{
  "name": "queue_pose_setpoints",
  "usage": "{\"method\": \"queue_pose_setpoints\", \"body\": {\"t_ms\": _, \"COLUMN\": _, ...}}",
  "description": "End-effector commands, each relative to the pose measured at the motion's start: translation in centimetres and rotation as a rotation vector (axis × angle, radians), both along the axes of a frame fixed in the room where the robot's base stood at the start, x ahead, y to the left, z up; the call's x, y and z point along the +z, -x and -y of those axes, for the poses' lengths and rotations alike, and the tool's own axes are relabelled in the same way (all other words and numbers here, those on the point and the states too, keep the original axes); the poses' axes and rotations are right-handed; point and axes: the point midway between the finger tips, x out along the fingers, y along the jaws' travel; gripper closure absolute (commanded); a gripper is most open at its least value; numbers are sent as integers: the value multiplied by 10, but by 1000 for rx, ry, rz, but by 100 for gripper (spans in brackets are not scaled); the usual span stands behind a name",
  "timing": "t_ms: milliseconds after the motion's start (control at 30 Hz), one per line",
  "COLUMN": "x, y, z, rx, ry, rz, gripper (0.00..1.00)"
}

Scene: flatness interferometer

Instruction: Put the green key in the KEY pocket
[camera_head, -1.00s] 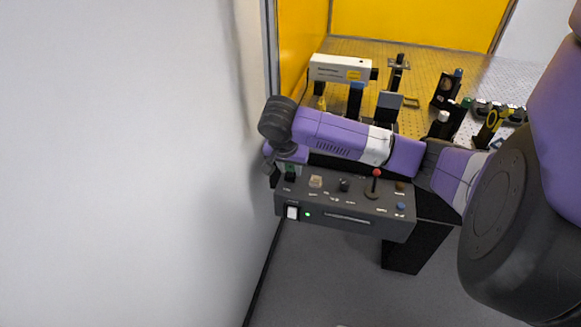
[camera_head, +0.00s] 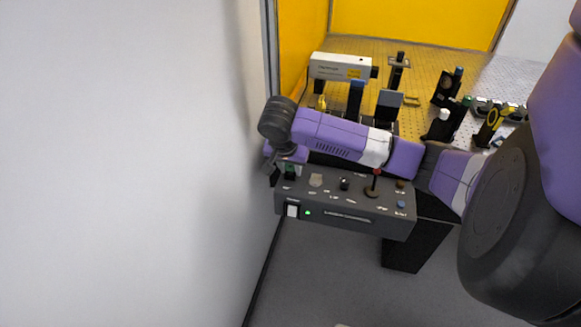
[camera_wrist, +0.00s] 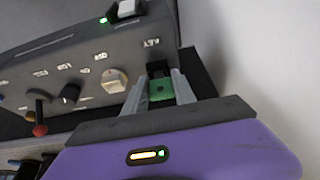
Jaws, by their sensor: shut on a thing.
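The green key (camera_wrist: 161,89) is between the two fingers of my gripper (camera_wrist: 160,92) in the wrist view, and the gripper is shut on it. The KEY pocket (camera_wrist: 157,68) is a dark opening in the grey control panel, beside the word KEY. The key's far end is at the pocket; I cannot tell how deep it sits.
The grey control panel (camera_head: 345,207) carries a beige knob (camera_wrist: 114,80), a black knob (camera_wrist: 70,94), a red-tipped lever (camera_wrist: 39,118) and a white switch (camera_head: 292,211). A white wall (camera_head: 130,160) stands close on the left. Optics stand on the perforated table (camera_head: 430,75) behind.

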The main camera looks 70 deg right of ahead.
Motion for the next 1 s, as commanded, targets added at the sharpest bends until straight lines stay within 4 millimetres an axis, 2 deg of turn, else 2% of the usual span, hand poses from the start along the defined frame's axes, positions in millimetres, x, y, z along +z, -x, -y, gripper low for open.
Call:
{"method": "queue_pose_setpoints", "body": {"t_ms": 367, "x": -4, "y": 0, "z": 0, "rx": -1, "ry": -1, "rz": 0, "gripper": 100}}
{"method": "queue_pose_setpoints", "body": {"t_ms": 400, "x": -4, "y": 0, "z": 0, "rx": -1, "ry": 0, "rz": 0, "gripper": 60}}
{"method": "queue_pose_setpoints", "body": {"t_ms": 500, "x": -4, "y": 0, "z": 0, "rx": -1, "ry": 0, "rz": 0, "gripper": 43}}
{"method": "queue_pose_setpoints", "body": {"t_ms": 833, "x": -3, "y": 0, "z": 0, "rx": -1, "ry": 0, "rz": 0, "gripper": 43}}
{"method": "queue_pose_setpoints", "body": {"t_ms": 1000, "x": 4, "y": 0, "z": 0, "rx": -1, "ry": 0, "rz": 1, "gripper": 43}}
